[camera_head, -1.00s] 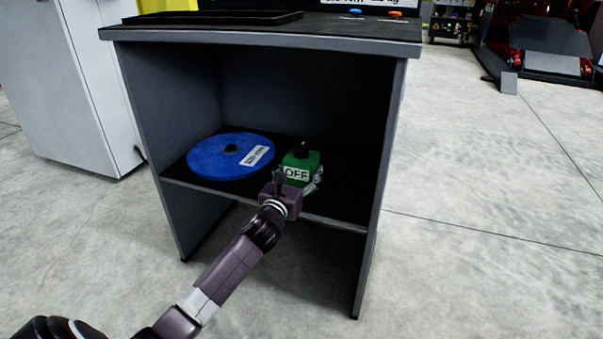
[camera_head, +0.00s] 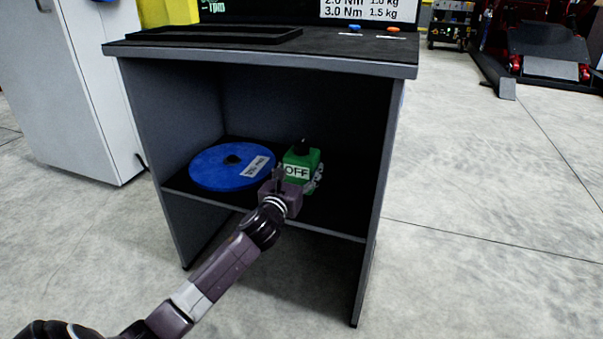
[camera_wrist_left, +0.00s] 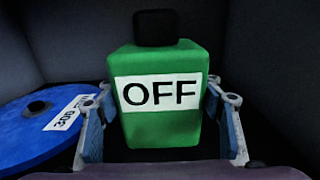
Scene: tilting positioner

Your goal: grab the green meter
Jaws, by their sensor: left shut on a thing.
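The green meter (camera_head: 301,163) stands upright on the shelf inside the dark grey cabinet. It has a black knob on top and a white label reading OFF. In the left wrist view the green meter (camera_wrist_left: 160,75) fills the middle, between the two fingers. My left gripper (camera_head: 297,180) reaches in from the front and is shut on the meter's sides; it also shows in the left wrist view (camera_wrist_left: 163,125). The meter's lower part is partly hidden by the gripper in the head view. My right gripper is not in view.
A blue disc (camera_head: 215,168) with a white label lies on the shelf just left of the meter; it also shows in the left wrist view (camera_wrist_left: 30,125). The cabinet's side walls and top (camera_head: 330,60) enclose the shelf. A white cabinet (camera_head: 75,90) stands at the left.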

